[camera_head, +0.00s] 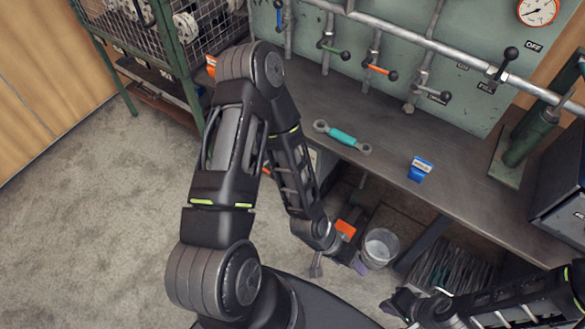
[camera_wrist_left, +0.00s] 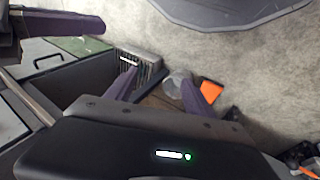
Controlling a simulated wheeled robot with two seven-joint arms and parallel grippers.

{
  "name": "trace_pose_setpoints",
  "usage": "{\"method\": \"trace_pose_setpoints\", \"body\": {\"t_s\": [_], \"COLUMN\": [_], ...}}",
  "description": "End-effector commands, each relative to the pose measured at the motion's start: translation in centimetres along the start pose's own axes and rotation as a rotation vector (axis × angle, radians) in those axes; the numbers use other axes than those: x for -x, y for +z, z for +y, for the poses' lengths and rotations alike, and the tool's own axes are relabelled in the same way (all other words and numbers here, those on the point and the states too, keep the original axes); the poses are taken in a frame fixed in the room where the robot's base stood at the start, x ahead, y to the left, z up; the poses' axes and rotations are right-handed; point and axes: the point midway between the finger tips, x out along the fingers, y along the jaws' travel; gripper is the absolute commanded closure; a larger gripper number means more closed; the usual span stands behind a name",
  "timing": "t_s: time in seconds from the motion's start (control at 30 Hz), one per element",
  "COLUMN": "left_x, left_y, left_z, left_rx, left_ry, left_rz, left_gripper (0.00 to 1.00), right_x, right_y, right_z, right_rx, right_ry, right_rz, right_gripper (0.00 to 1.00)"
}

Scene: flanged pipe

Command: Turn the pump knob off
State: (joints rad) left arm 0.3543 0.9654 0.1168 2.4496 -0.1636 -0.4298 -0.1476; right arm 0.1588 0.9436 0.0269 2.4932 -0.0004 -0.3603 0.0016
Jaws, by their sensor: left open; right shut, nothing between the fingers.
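A green panel (camera_head: 350,52) carries a pipe and several levers. A lever with a black knob (camera_head: 510,53) is beside the OFF label (camera_head: 532,46), and another black knob (camera_head: 445,97) sits lower. I cannot tell for certain which is the pump knob. My left gripper (camera_head: 337,268) is open and empty, low in front of the bench and far from the panel. Its spread purple fingers (camera_wrist_left: 160,88) show in the left wrist view. My right gripper (camera_head: 395,304) is shut and empty at the lower right, also far from the panel.
A bucket (camera_head: 380,247) stands below. A green post (camera_head: 525,140) and dark case (camera_head: 562,190) are at the right. A wire cage (camera_head: 205,30) stands at the back left.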

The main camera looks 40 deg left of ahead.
Motion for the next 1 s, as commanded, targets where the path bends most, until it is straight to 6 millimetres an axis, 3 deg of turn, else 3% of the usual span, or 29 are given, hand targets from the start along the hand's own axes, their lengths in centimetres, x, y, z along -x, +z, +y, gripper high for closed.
{"method": "trace_pose_setpoints", "body": {"t_s": [0.03, 0.1, 0.17, 0.27, 0.37, 0.43, 0.5, 0.6, 0.7, 0.8, 1.0], "left_x": [-3.2, -5.5, -7.2, -8.8, -8.3, -6.9, -5.0, -2.2, 0.1, 1.4, 2.1], "left_y": [-1.1, -3.6, -6.3, -11.1, -15.1, -16.9, -17.6, -17.4, -16.8, -16.3, -16.2], "left_z": [-2.0, -3.9, -6.1, -11.2, -17.9, -23.0, -27.6, -32.9, -36.1, -37.5, -37.6], "left_rx": [-0.034, -0.121, -0.206, -0.357, -0.515, -0.621, -0.715, -0.83, -0.909, -0.951, -0.967], "left_ry": [0.027, 0.063, 0.075, 0.034, -0.096, -0.234, -0.386, -0.593, -0.746, -0.827, -0.85], "left_rz": [0.06, 0.172, 0.295, 0.533, 0.775, 0.919, 1.029, 1.126, 1.169, 1.184, 1.188], "left_gripper": [0.38, 0.38, 0.38, 0.38, 0.38, 0.38, 0.38, 0.38, 0.38, 0.38, 0.38], "right_x": [-3.3, -6.0, -8.5, -13.0, -17.2, -19.8, -22.0, -24.3, -25.6, -26.0, -25.8], "right_y": [-0.1, -0.3, -0.5, -0.8, -1.1, -1.3, -1.5, -1.7, -1.9, -1.9, -2.0], "right_z": [1.4, 2.5, 3.6, 5.6, 7.5, 8.6, 9.6, 10.6, 11.2, 11.4, 11.3], "right_rx": [-0.002, -0.005, -0.008, -0.012, -0.017, -0.02, -0.022, -0.025, -0.027, -0.028, -0.028], "right_ry": [0.002, 0.004, 0.006, 0.01, 0.013, 0.016, 0.018, 0.02, 0.021, 0.022, 0.022], "right_rz": [0.003, 0.008, 0.013, 0.023, 0.032, 0.039, 0.044, 0.05, 0.054, 0.056, 0.057], "right_gripper": [1.0, 1.0, 1.0, 1.0, 1.0, 1.0, 1.0, 1.0, 1.0, 1.0, 1.0]}}
